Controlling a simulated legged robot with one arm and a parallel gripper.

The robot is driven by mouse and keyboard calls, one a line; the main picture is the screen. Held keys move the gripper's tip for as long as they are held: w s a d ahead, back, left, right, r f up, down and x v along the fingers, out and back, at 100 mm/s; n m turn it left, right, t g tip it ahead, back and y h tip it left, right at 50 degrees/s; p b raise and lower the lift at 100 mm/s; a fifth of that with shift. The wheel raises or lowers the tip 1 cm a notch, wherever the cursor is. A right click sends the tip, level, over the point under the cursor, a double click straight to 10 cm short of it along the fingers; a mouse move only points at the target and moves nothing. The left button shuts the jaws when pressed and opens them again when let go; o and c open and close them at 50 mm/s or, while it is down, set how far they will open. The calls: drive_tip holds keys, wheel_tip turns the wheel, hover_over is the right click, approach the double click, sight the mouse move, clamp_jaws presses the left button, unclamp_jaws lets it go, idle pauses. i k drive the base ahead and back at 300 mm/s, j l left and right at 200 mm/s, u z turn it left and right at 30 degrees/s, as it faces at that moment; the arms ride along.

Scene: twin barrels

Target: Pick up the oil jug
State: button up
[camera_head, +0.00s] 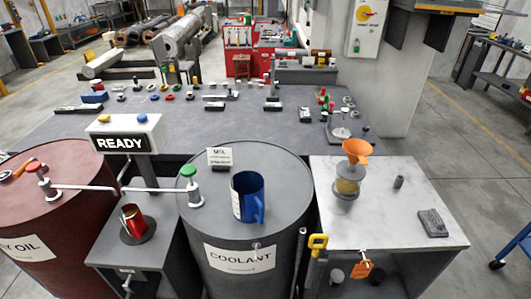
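A small red jug (133,220) stands upright on a dark round pad on the grey stand between the two barrels. Its colour matches the red barrel (72,185), whose partly cut-off label ends in "Y OIL". A larger blue jug (239,196) with a handle stands on the grey barrel (215,225) labelled "COOLANT". My gripper is not in view.
Red-knobbed (36,169) and green-knobbed (188,173) valves top the barrels, with pipes between them. A "READY" sign (122,143) rises behind the red jug. An orange funnel (357,150) sits above a jar on the right table. A yellow-handled tool (318,242) stands nearby.

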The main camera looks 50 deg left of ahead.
sight(131, 214)
drive_tip(key=u, duration=2.95)
drive_tip(key=i+j+u, duration=0.15)
drive_tip(key=i, duration=0.2)
